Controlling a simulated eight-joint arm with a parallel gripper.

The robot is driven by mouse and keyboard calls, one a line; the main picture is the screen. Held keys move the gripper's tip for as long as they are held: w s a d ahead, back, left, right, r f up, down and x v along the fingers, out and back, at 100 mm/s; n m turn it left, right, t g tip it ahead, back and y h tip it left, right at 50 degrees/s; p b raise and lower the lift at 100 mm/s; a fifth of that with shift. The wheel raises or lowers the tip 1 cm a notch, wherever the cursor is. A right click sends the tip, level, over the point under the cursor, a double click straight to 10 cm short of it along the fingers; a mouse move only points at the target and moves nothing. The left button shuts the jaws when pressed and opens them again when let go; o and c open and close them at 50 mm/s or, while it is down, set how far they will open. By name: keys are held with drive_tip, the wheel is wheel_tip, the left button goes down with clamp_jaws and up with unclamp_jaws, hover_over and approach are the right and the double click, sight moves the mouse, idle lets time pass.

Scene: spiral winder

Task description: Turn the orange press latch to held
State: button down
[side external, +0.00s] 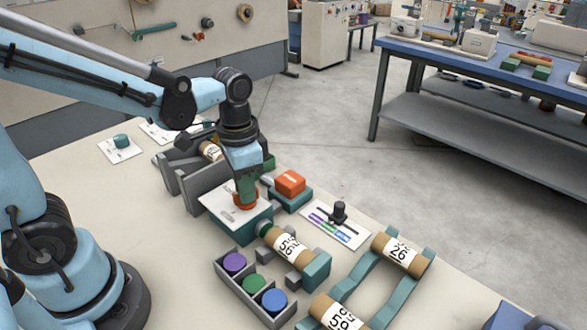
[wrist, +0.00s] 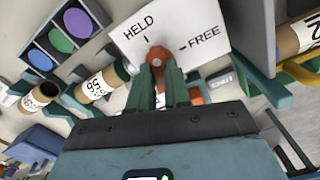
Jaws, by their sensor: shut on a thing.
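The orange press latch (side external: 247,204) sits on the white top of a teal box (side external: 258,231). In the wrist view the latch (wrist: 154,52) shows between my fingers, near the white plate's (wrist: 190,20) printed words HELD and FREE. The HELD tick lies just above the latch, and the FREE tick lies to its right. My gripper (side external: 246,190) points down with its green fingers shut on the latch; it also shows in the wrist view (wrist: 158,75). The fingers hide part of the latch, so I cannot tell exactly which mark it points at.
An orange block on a teal base (side external: 290,185) stands close to the right. A slider card with a black knob (side external: 338,212), a numbered tube (side external: 288,245), a tray of coloured discs (side external: 232,283) and a teal rack (side external: 372,272) with tubes lie nearer. Grey brackets (side external: 180,180) stand behind.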

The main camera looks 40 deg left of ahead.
drive_tip(key=shift+n, duration=1.9)
drive_tip(key=c, duration=1.1)
unclamp_jaws()
drive_tip(key=shift+r, duration=0.1)
wheel_tip(320, 180, up, 12)
drive_tip(key=shift+f, duration=0.1)
